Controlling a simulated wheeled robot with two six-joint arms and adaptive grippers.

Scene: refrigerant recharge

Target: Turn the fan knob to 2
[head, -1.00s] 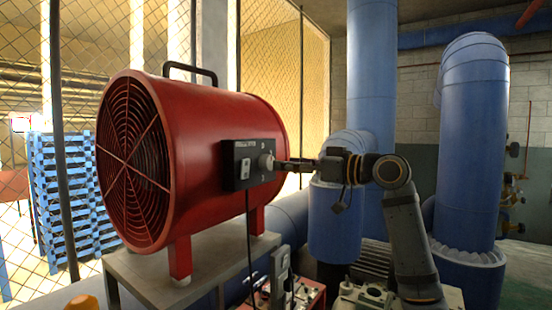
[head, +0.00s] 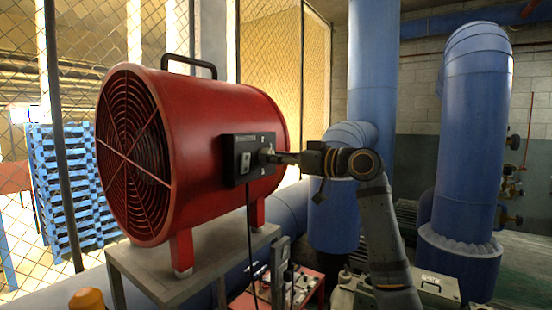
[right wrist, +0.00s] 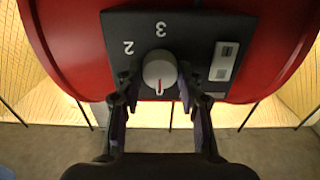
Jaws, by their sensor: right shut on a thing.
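The red drum fan (head: 200,130) stands with its grille to the left, a dark control box (head: 238,165) on its side. The grey fan knob (right wrist: 160,68) sits on the box face, also visible in the right wrist view as a panel (right wrist: 195,28). The labels 2 and 3 show upside down or tilted above the knob. The knob's red mark points toward the picture's bottom, away from the 3. My right gripper (right wrist: 160,82) has a finger on each side of the knob and is shut on it; in the head view it (head: 274,157) reaches the knob from the right. My left gripper is out of view.
The fan rests on a grey stand (head: 190,262), with a black cable hanging from the box. Large blue pipes (head: 470,150) stand behind my right arm. A red-panelled device (head: 300,292) stands below.

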